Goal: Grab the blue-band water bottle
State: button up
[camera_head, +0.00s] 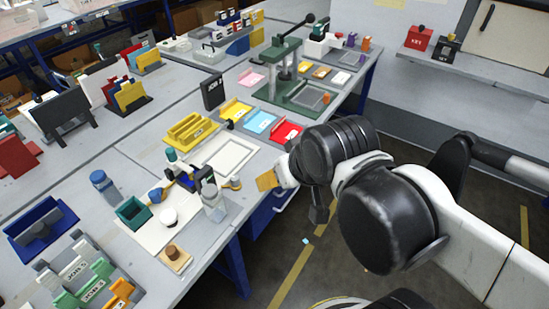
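My gripper (317,207) seems to hang below my dark wrist, beyond the table's front edge, well to the right of the blue object. My wrist hides most of it, and its fingers are not clear. Nothing is visibly held.
A blue tray (41,228) is at left. A green press (283,62) stands farther back. Floor (290,240) shows in front of the table.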

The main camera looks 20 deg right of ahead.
aim_at(103, 184)
jog(key=j+z, duration=0.15)
jog(key=j, duration=0.3)
jog(key=k+j+z, duration=0.2)
jog(key=j, duration=0.25)
jog(key=j+z, duration=0.15)
jog(key=j, duration=0.3)
